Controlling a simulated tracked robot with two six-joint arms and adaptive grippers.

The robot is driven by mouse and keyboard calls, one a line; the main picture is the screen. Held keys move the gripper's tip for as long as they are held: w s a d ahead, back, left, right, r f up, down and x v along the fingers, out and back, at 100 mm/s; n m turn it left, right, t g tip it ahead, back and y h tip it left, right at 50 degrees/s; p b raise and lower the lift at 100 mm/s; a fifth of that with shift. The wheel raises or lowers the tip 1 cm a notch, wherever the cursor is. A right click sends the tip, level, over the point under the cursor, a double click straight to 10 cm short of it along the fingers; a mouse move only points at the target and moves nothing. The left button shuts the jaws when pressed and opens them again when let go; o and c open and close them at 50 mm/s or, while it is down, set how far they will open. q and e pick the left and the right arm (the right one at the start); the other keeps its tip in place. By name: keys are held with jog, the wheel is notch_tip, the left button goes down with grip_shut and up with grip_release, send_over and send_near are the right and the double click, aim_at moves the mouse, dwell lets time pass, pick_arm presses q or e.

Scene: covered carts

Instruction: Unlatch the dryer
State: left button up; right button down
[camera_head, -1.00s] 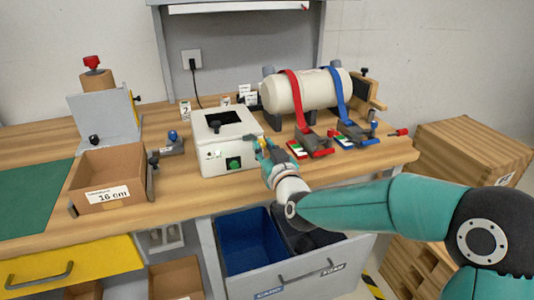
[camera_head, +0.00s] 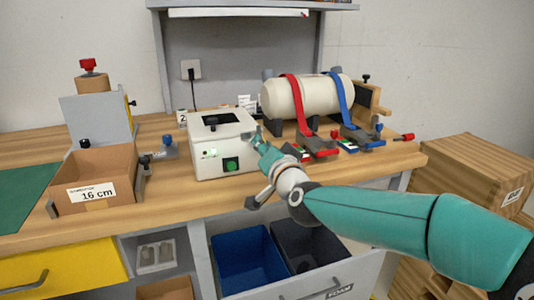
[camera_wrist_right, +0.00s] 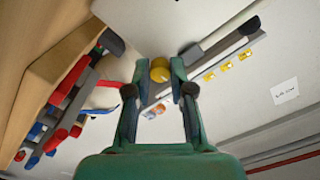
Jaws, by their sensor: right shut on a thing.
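The dryer looks to be the white box (camera_head: 225,162) on the bench, with a dark window in its top and a green button (camera_head: 232,164) on its front. My right gripper (camera_head: 250,134) is at the box's right upper edge. In the right wrist view a yellow knob (camera_wrist_right: 160,70) sits between the fingertips of my right gripper (camera_wrist_right: 160,78), which is shut on it. The fingers hide part of the knob's mounting. My left gripper is not in view.
A cream cylinder (camera_head: 300,96) with red and blue straps stands right of the box. A cardboard box (camera_head: 95,178) marked 16 cm stands left. An open drawer with a blue bin (camera_head: 245,262) juts out below the bench. Bench space before the white box is clear.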

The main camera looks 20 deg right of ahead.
jog(key=shift+d, duration=0.1)
dwell(0.4)
jog(key=c, duration=1)
grip_release()
jog(key=shift+s, duration=0.15)
jog(key=s, duration=1.1)
jog(key=shift+s+d+f, duration=0.1)
jog(key=shift+s+d, duration=0.1)
jog(key=shift+s, duration=0.1)
